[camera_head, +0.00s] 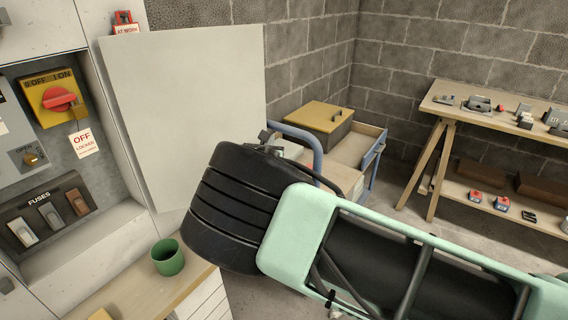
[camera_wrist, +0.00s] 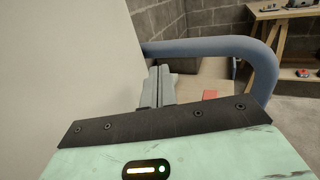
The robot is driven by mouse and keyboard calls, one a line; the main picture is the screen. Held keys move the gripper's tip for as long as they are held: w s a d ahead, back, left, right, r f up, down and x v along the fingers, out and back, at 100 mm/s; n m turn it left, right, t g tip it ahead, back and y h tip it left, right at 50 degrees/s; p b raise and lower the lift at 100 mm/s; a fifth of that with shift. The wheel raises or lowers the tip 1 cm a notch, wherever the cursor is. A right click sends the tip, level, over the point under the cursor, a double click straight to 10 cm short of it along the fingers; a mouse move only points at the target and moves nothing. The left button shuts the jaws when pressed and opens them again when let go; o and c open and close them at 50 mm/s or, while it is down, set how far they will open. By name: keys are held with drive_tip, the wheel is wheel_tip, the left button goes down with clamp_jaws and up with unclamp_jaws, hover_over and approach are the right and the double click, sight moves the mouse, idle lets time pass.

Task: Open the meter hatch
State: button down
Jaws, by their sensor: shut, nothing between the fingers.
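A large pale flat panel (camera_head: 190,105), which looks like the meter hatch, stands swung out from the white cabinet. Its plain face also fills the left of the wrist view (camera_wrist: 70,70). The recess beside it is exposed, with a red rotary switch on a yellow plate (camera_head: 58,100) and a row of fuses (camera_head: 48,215). My gripper (camera_wrist: 160,88) is shut and empty, close to the panel's free edge. I cannot tell whether it touches the panel. In the head view my black wrist and green arm hide most of the gripper.
A blue rail (camera_wrist: 225,46) of a trolley curves close ahead and right of my gripper. A green mug (camera_head: 168,257) stands on the wooden counter below. A workbench (camera_head: 490,115) with parts stands at the right.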

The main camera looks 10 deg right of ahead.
drive_tip(key=s+d+f+m+g+h, duration=0.1)
drive_tip(key=s+d+m+g, duration=0.35)
drive_tip(key=s, duration=0.35)
drive_tip(key=s+d+f+m+g+h+b, duration=0.1)
drive_tip(key=s+d+f+m+g, duration=0.15)
drive_tip(key=s+d+m, duration=0.35)
drive_tip(key=s+d+m+g+h, duration=0.1)
drive_tip(key=s+d+m+g, duration=0.25)
drive_tip(key=s, duration=0.55)
drive_tip(key=s+a+r+m+g+y, duration=0.1)
drive_tip(key=s+r+m+g+y, duration=0.1)
drive_tip(key=s, duration=0.7)
drive_tip(key=s+a+r+m+g+y, duration=0.2)
drive_tip(key=s+r+m+y, duration=0.2)
drive_tip(key=s, duration=0.5)
drive_tip(key=s+a+r+m+g+y, duration=0.1)
drive_tip(key=s+r+m+g+y, duration=0.1)
drive_tip(key=s, duration=0.7)
wheel_tip(320, 180, up, 2)
drive_tip(key=m+y, duration=0.1)
drive_tip(key=m, duration=0.1)
drive_tip(key=shift+a+m+g, duration=0.35)
drive_tip(key=shift+a+m, duration=0.05)
